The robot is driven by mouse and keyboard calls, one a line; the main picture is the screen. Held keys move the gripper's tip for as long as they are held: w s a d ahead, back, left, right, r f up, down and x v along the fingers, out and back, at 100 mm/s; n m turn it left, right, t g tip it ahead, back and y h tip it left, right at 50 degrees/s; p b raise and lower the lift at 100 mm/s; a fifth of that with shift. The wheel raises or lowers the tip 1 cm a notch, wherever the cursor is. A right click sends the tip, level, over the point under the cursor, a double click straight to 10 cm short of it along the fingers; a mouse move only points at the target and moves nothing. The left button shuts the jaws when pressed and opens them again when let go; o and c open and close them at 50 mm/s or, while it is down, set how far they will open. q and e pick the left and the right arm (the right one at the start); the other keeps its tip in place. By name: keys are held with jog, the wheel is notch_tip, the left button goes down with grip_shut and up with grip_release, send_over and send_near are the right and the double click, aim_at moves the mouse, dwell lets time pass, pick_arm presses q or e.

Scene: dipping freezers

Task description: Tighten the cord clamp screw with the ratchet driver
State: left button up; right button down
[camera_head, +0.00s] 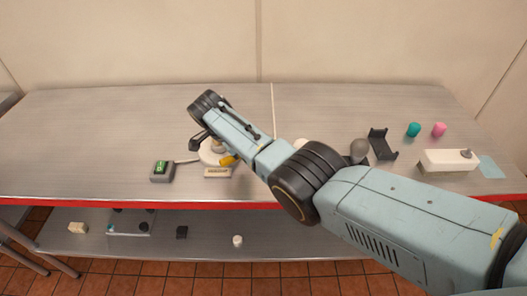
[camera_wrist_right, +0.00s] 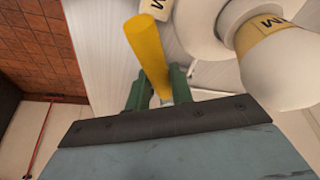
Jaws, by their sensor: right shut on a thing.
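My right gripper (camera_wrist_right: 160,88) shows in the wrist view with green fingers shut on a yellow handle (camera_wrist_right: 148,48), which looks like the ratchet driver's. In the head view a bit of yellow (camera_head: 228,160) shows below my forearm, beside a white round body (camera_head: 211,152). A pale cord (camera_head: 187,161) runs from near that body towards a small grey unit with a green face (camera_head: 161,169). The clamp screw and the driver's tip cannot be made out. My arm hides part of the white body. My left gripper is not in view.
A cream labelled block (camera_head: 217,172) lies at the bench's front. At right are a dark cradle (camera_head: 382,144), a teal piece (camera_head: 413,129), a pink piece (camera_head: 439,129) and a white box (camera_head: 447,160). The lower shelf (camera_head: 200,256) holds several small things. The bench's back left is clear.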

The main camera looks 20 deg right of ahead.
jog(key=shift+r+p, duration=0.75)
jog(key=shift+p, duration=0.25)
dwell(1.8)
jog(key=shift+r, duration=0.1)
jog(key=shift+r+p, duration=1.95)
jog(key=shift+p, duration=0.05)
jog(key=w+d+r+n+t+b, duration=0.2)
jog(key=d+r+n+b, duration=0.35)
jog(key=d, duration=0.45)
jog(key=s+f+n+y+b, duration=0.1)
jog(key=s+n, duration=0.3)
jog(key=s, duration=0.5)
jog(key=s+f+n+t+y+b, duration=0.1)
jog(key=s+f+n+y+b, duration=0.1)
jog(key=s, duration=0.7)
jog(key=n+y+b, duration=0.1)
jog(key=n+b, duration=0.1)
jog(key=n, duration=0.1)
jog(key=shift+f, duration=0.25)
